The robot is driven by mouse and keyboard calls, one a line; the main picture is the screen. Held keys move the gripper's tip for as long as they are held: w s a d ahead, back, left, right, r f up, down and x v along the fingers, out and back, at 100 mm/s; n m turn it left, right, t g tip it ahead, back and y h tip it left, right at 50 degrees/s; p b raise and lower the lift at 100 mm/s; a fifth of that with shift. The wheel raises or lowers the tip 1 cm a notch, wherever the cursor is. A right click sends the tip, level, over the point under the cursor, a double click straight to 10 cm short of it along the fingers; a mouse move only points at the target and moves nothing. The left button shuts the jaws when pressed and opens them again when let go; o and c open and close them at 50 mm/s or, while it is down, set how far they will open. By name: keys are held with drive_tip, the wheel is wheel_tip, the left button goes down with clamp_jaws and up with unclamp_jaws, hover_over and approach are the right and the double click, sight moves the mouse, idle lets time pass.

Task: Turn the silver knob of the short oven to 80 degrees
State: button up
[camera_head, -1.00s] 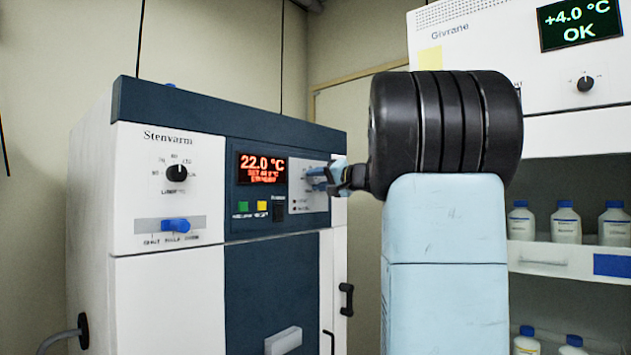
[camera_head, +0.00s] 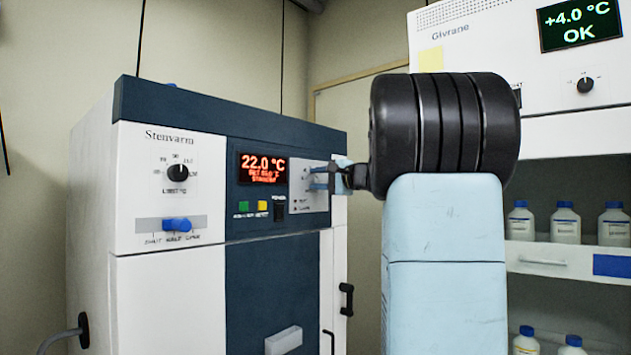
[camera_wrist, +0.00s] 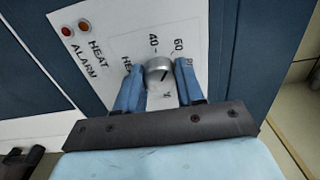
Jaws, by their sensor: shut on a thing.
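The short oven (camera_head: 165,270) is the white and dark blue Stenvarm unit at the left in the head view. Its red display (camera_head: 262,168) reads 22.0 °C, with a smaller set line that is hard to read. The silver knob (camera_wrist: 158,70) shows in the wrist view on a white panel with marks 40 and 60. A dark pointer line crosses its face. My gripper (camera_wrist: 158,80) is shut on the knob, one blue finger on each side. In the head view my gripper (camera_head: 325,178) is at the right panel, and my arm partly hides it.
The oven also has a black limiter knob (camera_head: 177,173), a blue slider (camera_head: 177,225), and green and yellow buttons. A taller white Givrane unit (camera_head: 565,128) with bottles on shelves stands at the right. Heat and alarm lamps (camera_wrist: 84,25) are near my gripper.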

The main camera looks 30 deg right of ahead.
drive_tip(key=m, duration=0.6)
drive_tip(key=shift+d+f+m, duration=0.2)
drive_tip(key=shift+d+m, duration=0.05)
drive_tip(key=shift+m, duration=0.05)
drive_tip(key=m, duration=0.4)
drive_tip(key=shift+a+f, duration=0.1)
drive_tip(key=shift+m, duration=0.3)
drive_tip(key=o, duration=1)
drive_tip(key=shift+o, duration=0.2)
drive_tip(key=shift+s+r, duration=0.1)
drive_tip(key=shift+r, duration=0.1)
drive_tip(key=shift+s, duration=0.2)
drive_tip(key=v, duration=1.3)
drive_tip(key=shift+s, duration=0.1)
